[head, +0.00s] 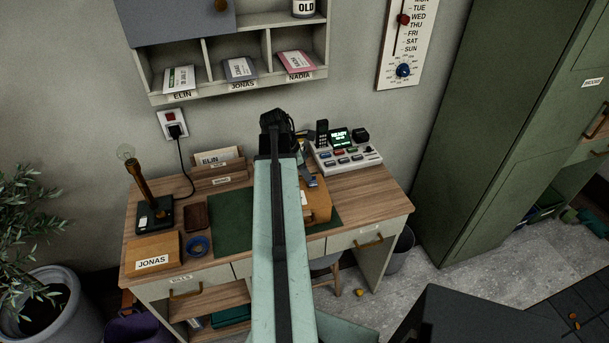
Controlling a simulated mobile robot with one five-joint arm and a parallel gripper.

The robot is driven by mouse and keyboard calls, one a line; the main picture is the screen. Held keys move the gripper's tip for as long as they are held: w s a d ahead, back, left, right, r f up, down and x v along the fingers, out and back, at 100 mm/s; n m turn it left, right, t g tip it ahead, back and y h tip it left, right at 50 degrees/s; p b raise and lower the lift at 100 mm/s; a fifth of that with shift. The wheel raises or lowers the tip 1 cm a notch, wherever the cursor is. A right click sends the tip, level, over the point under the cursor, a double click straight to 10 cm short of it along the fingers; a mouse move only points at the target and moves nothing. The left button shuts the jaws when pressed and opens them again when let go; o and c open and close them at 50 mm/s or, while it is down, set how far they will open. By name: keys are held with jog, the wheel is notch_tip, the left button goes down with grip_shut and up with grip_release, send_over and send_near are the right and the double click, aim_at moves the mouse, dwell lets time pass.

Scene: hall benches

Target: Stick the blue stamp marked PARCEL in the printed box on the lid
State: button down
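My arm reaches over the desk from the front, its dark wrist (278,128) above the green desk mat (232,214). Of my gripper, only small dark and grey parts (304,160) show to the right of the arm; the fingers are too hidden to tell open from shut. A small blue-grey piece (310,181) shows just below them; I cannot tell whether it is the stamp or part of the gripper. An orange-brown box (317,207) lies on the mat, partly behind my arm, with a pale patch on its lid. No PARCEL marking is readable.
A lamp (154,214), JONAS box (152,251), blue ring (198,246) and brown wallet-like item (195,217) stand left. A letter rack (220,173) and button console (345,157) stand behind. Pigeonholes (240,93) hang above. A green cabinet (492,110) is right.

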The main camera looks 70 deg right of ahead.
jog(key=shift+f+b, duration=0.3)
jog(key=shift+f, duration=0.35)
jog(key=c, duration=2.2)
grip_release()
jog(key=shift+r, duration=0.1)
jog(key=c, duration=1.7)
grip_release()
jog(key=p+v, duration=0.7)
jog(key=shift+w+a+r, duration=0.1)
jog(key=shift+w+r, duration=0.05)
jog(key=shift+r, duration=0.2)
